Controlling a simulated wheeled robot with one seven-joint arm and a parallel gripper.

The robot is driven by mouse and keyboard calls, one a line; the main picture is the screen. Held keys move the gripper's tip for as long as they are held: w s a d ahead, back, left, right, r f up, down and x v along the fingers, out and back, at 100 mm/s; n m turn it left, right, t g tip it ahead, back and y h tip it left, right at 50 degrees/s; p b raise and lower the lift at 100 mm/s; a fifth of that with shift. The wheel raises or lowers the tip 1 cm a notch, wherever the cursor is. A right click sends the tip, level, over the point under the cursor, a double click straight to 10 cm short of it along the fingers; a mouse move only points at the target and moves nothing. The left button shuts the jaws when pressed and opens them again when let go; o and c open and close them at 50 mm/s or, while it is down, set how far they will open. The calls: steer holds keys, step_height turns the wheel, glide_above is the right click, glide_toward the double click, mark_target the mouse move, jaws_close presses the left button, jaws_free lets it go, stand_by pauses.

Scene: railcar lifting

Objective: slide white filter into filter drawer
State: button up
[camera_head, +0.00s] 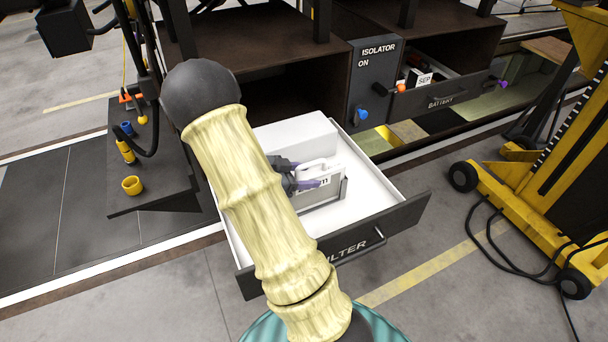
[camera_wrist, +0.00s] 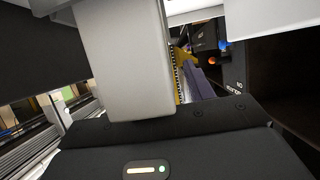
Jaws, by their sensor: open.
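The filter drawer (camera_head: 398,218) is pulled out, with a white interior and a dark front lettered FILTER. A white filter with a loop handle and a label ending in 11 (camera_head: 326,181) stands in a low grey holder inside the drawer. My gripper (camera_head: 297,179), with purple fingers, is open at the filter's handle; my arm hides part of the drawer. Whether the fingers touch the handle is unclear. In the wrist view a pale block (camera_wrist: 127,60) fills the left middle, close to the camera, and one purple finger (camera_wrist: 201,83) shows beside it.
A plain white block (camera_head: 298,138) lies at the drawer's back. An isolator panel (camera_head: 372,85) with a blue knob and an open battery drawer (camera_head: 440,97) are to the right. A yellow lift (camera_head: 520,190) with cables stands at far right. A dark shelf (camera_head: 150,170) holds yellow and blue parts.

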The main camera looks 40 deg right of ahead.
steer(key=b+v, duration=0.4)
steer(key=v, duration=1.3)
steer(key=shift+a+b, duration=0.2)
steer(key=shift+b, duration=0.2)
steer(key=shift+w, duration=0.15)
